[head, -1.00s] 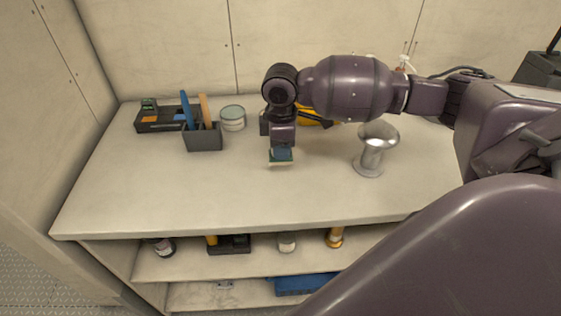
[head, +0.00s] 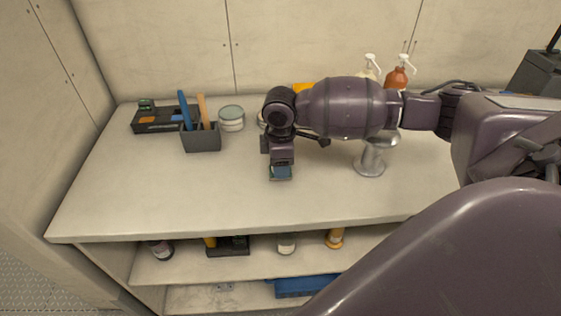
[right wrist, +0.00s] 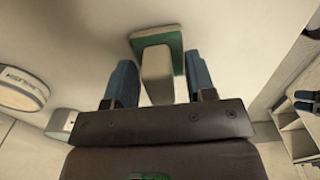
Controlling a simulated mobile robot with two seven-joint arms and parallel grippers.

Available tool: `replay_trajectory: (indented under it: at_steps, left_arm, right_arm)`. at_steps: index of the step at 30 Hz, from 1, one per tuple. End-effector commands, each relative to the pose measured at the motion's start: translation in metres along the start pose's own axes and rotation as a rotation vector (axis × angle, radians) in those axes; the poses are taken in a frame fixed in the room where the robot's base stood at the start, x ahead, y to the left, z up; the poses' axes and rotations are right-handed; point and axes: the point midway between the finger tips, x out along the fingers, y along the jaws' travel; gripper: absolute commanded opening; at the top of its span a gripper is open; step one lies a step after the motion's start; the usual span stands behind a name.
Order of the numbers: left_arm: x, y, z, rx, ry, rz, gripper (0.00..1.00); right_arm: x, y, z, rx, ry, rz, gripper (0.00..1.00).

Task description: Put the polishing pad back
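The polishing pad appears to be the small green block with a cream grip (right wrist: 157,76) in the right wrist view. Its green edge also shows under the gripper in the head view (head: 280,178), at or very near the countertop (head: 200,200). My right gripper (right wrist: 160,72) points down over it; in the head view it is at the middle of the counter (head: 281,166). Its blue fingers stand either side of the cream grip, with a visible gap on the right side. The gripper looks open around the grip, not clamped. My left gripper is not in view.
A dark tray (head: 157,120), a grey holder (head: 201,139) with upright tools and a round tin (head: 231,118) stand at the back left. A metal post (head: 371,160) stands right of the gripper. Pump bottles (head: 397,76) stand behind. The front left counter is clear.

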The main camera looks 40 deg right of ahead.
Motion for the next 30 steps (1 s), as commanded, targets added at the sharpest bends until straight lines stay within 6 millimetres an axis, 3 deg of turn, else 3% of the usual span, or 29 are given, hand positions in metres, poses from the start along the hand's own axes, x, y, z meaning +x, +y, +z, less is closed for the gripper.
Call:
replay_trajectory:
  at_steps: [7, 11, 24, 30]
  left_arm:
    - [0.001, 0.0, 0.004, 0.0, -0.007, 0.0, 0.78]
    - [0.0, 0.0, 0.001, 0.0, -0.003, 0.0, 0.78]
    - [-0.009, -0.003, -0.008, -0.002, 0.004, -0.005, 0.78]
    - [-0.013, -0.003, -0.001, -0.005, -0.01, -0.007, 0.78]
  right_arm:
    - [-0.002, 0.0, 0.0, 0.0, 0.0, 0.001, 0.5]
    - [-0.013, 0.0, -0.001, -0.001, 0.002, 0.003, 0.5]
    - [-0.093, 0.0, -0.001, -0.001, 0.003, 0.004, 0.5]
    - [-0.116, 0.0, 0.0, -0.001, 0.002, 0.002, 0.5]
